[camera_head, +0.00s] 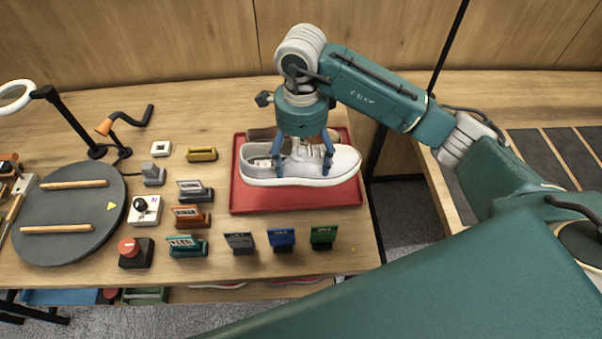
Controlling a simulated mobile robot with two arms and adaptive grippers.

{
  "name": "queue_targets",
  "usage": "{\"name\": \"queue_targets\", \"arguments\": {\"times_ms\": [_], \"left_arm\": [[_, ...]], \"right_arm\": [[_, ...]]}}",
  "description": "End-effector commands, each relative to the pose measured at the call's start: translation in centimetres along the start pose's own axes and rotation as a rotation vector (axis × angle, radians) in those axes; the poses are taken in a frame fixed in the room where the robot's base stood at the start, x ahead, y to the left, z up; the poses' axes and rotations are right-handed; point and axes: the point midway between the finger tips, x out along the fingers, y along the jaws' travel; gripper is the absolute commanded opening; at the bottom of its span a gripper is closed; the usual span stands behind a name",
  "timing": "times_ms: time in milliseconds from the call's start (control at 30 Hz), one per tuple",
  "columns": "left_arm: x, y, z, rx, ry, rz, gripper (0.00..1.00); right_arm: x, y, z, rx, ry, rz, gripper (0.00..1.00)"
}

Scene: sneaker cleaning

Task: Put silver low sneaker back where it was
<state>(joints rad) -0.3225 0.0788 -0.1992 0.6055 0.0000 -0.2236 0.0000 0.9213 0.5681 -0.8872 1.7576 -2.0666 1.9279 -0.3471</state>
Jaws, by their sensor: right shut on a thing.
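The silver low sneaker (344,164), pale grey-white with a white sole, is over the red tray (262,200), toe to the right. My right gripper (303,165) comes down from above and is shut on the sneaker around its opening. Whether the sole touches the tray or hangs just above it I cannot tell. A second, brownish shoe (262,134) shows partly behind it on the tray, mostly hidden by the gripper and the sneaker. My left gripper is not in view.
Left of the tray stand several small coloured label blocks (192,217), with a green one (324,236) in front. A wooden wall (180,40) closes the back.

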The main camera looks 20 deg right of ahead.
Motion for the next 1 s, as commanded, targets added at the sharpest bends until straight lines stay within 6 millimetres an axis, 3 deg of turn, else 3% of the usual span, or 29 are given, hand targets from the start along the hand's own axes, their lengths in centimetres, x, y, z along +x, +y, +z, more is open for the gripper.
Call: {"name": "queue_targets", "arguments": {"times_ms": [133, 300, 600, 933, 967, 1000], "left_arm": [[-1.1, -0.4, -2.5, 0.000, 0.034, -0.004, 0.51], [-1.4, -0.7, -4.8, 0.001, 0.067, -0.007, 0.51], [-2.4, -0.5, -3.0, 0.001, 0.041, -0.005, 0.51], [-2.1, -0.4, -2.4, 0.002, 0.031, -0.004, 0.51], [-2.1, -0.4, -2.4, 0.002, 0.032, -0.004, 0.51], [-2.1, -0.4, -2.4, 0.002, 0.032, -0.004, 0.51]], "right_arm": [[2.5, 0.1, 0.0, 0.000, 0.001, 0.002, 0.36], [3.9, -0.1, 0.1, -0.001, -0.001, 0.001, 0.36], [7.8, -0.1, 0.1, -0.001, -0.001, 0.000, 0.36], [8.2, -0.2, 0.1, -0.002, -0.002, -0.002, 0.36], [8.3, -0.1, 0.1, -0.002, -0.001, -0.001, 0.81], [8.2, -0.1, 0.1, -0.001, -0.001, -0.001, 0.89]]}}
